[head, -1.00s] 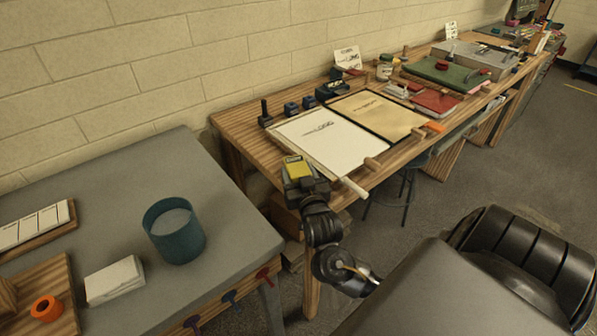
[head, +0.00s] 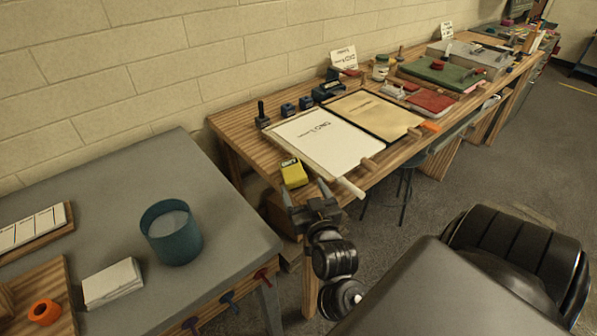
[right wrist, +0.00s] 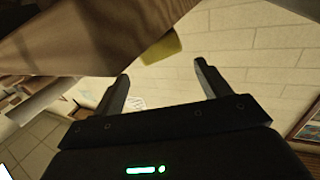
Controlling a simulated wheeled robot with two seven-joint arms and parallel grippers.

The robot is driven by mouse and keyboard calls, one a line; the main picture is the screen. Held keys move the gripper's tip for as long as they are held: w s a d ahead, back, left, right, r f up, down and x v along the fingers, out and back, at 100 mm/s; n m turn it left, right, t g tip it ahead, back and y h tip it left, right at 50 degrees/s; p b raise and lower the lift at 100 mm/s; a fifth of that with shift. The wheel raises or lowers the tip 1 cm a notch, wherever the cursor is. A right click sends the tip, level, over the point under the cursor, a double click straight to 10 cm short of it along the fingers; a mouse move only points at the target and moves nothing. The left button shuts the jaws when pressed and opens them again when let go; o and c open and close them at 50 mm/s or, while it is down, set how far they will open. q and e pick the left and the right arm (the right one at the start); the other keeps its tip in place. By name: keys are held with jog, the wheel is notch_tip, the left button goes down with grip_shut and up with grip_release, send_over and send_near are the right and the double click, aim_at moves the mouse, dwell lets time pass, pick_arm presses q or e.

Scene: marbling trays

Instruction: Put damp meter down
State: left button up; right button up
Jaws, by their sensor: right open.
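The yellow damp meter (head: 293,173) rests on the wooden bench (head: 233,127), near its front left corner and left of the white sheet. My right gripper (head: 305,192) is open and empty, just in front of the meter and apart from it. In the right wrist view the meter (right wrist: 161,47) shows beyond the spread fingers (right wrist: 160,90), with nothing between them. My left gripper is in neither view.
A white sheet (head: 318,140) and a tan sheet (head: 375,115) lie right of the meter. Small dark blue tools stand behind. A grey table (head: 110,200) with a teal pot (head: 172,235) is at left, with a gap between it and the bench.

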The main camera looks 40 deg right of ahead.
jog(key=v, duration=0.3)
jog(key=shift+s+a, duration=0.15)
jog(key=shift+s, duration=0.2)
dwell(0.4)
